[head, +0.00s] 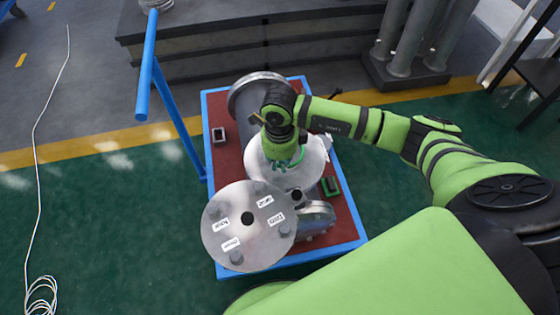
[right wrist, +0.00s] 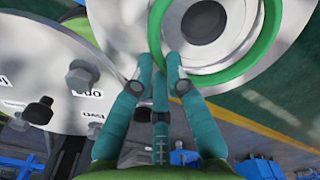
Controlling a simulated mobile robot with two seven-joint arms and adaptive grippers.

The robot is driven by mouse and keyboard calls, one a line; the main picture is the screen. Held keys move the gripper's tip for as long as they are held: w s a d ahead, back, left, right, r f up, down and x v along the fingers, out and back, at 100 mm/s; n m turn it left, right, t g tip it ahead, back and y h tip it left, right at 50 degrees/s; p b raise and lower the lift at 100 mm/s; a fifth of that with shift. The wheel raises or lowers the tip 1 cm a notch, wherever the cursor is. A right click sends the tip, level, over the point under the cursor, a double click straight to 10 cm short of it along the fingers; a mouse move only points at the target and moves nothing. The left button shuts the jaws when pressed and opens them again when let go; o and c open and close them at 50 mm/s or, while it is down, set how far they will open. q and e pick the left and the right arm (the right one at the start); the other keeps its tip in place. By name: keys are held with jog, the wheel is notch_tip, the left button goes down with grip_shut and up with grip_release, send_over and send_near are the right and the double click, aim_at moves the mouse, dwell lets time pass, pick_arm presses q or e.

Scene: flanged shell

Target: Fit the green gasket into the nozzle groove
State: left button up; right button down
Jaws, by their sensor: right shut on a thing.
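My right gripper (head: 286,158) reaches down over the silver round flange with the nozzle (head: 263,168) in the middle of the red-topped cart. In the right wrist view its teal fingers (right wrist: 164,65) are shut on the near left part of the green gasket (right wrist: 238,66). The gasket is a ring lying around the nozzle's dark central opening (right wrist: 203,22), over the pale flange face (right wrist: 125,28). Its far part is cut off by the frame, and I cannot tell whether it sits in the groove or just above it. My left gripper is not in view.
A large labelled disc (head: 225,213) with bolt heads stands close to the left of the nozzle. Another round flange (head: 244,92) is behind. A small green-edged box (head: 331,186) and a small open box (head: 218,135) lie on the cart (head: 350,225). A blue post (head: 178,120) rises at the left.

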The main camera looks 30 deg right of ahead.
dwell(0.3)
jog(key=shift+f, duration=0.15)
dwell(0.3)
jog(key=shift+f+b, duration=1.15)
jog(key=shift+b, duration=0.05)
jog(key=c, duration=1.2)
grip_release()
jog(key=shift+o, duration=0.2)
